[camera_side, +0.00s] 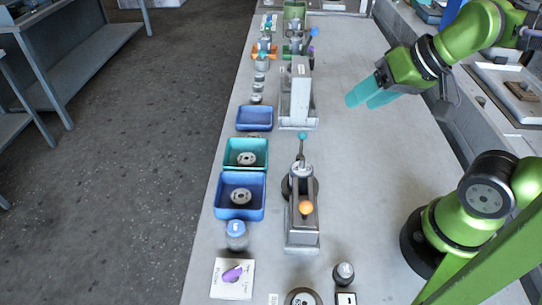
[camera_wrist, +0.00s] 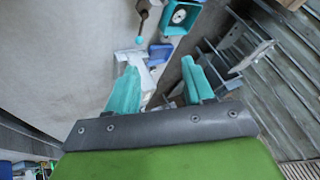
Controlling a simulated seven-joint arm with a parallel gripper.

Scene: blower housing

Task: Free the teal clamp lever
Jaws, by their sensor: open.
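The clamp lever with the teal ball knob (camera_side: 302,136) stands up at the far end of a grey metal fixture (camera_side: 302,230) in the side view. The teal knob also shows in the wrist view (camera_wrist: 140,40), near the top. An orange knob (camera_side: 305,207) sits on the same fixture, nearer the camera. My gripper (camera_side: 366,93), with teal fingers, is in the air to the right of and beyond the lever, apart from it. The fingers are spread with nothing between them in the wrist view (camera_wrist: 160,67).
A pale upright fixture (camera_side: 299,92) stands beyond the lever. Left of the fixtures are an empty blue tray (camera_side: 255,119), a teal tray (camera_side: 230,160) and a blue tray (camera_side: 225,200), the last two holding round metal parts. The table's right-hand middle is clear.

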